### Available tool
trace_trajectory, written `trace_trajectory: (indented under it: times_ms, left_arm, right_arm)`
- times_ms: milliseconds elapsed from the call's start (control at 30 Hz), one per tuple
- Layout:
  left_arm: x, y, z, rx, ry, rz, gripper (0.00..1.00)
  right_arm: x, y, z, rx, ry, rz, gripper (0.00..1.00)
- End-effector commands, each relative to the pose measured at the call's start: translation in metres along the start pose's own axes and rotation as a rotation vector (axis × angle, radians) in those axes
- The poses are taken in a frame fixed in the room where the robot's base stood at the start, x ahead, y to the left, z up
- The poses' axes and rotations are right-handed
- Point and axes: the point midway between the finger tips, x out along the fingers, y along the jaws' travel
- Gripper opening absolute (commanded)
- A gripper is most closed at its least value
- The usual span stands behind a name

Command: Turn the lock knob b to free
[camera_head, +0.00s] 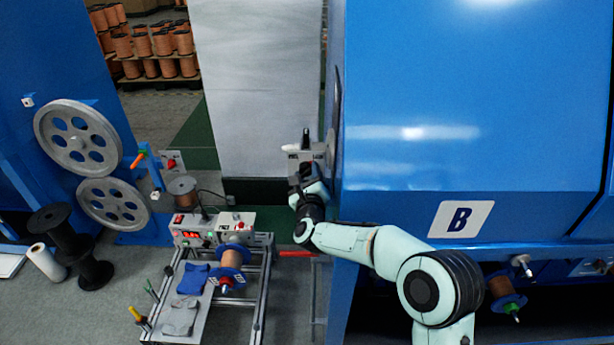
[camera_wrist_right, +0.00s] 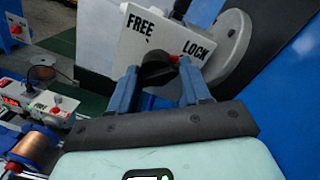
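The lock knob (camera_wrist_right: 155,70) is black with a red mark on its right side, in the right wrist view. It sits on a pale panel (camera_wrist_right: 150,45) printed FREE at upper left and LOCK at right. The red mark is on the side toward LOCK. My right gripper (camera_wrist_right: 158,70) has its two blue fingers apart, one on each side of the knob. I cannot tell whether either finger touches it. In the head view the panel (camera_head: 300,158) is on the blue cabinet's left side, with my right gripper (camera_head: 307,174) at it. My left gripper is not in view.
The big blue cabinet marked B (camera_head: 461,219) stands close beside my right arm. A metal bench frame (camera_head: 265,285) with a copper spool (camera_head: 231,259) stands at lower left of the panel. Two grey pulleys (camera_head: 80,138) are on the blue machine at left.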

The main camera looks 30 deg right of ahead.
Motion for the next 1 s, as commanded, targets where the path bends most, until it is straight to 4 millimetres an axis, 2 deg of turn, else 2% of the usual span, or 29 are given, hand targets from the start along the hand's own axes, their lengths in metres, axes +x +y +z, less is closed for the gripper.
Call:
trace_trajectory:
  times_ms: [467, 667, 1000]
  left_arm:
    - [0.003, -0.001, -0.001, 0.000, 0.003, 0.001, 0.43]
    - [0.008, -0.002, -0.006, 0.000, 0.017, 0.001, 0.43]
    - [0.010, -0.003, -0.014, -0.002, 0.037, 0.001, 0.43]
  right_arm:
    - [-0.001, 0.006, -0.003, -0.064, 0.009, 0.017, 0.17]
    - [-0.002, 0.008, -0.003, -0.193, 0.016, 0.025, 0.17]
    - [-0.002, 0.008, -0.003, -0.508, 0.035, 0.043, 0.17]
